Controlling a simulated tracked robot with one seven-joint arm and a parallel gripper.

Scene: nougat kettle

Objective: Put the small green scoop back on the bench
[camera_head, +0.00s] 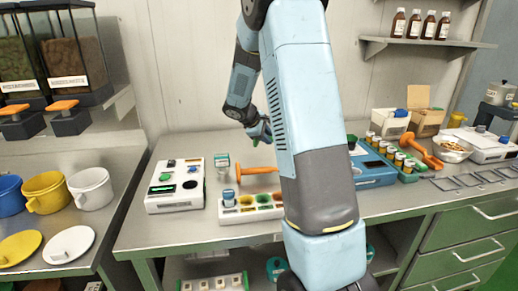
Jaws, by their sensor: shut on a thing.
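My gripper (262,127) is above the middle back of the bench (145,228), partly hidden behind my own blue arm. It is shut on a small green thing, which looks like the small green scoop (256,142). Only a bit of the scoop shows, hanging just under the fingers, and its full shape is hidden. The scoop looks held above the bench top, near the back wall. The bench has a grey top and green drawers on the right.
A white device with buttons (175,186) and a tray of coloured cups (250,207) stand on the bench. An orange tool (257,170) lies behind the tray. Jars (385,150), a blue box (372,170) and a white bowl (451,150) crowd the right. Bare top shows at front left.

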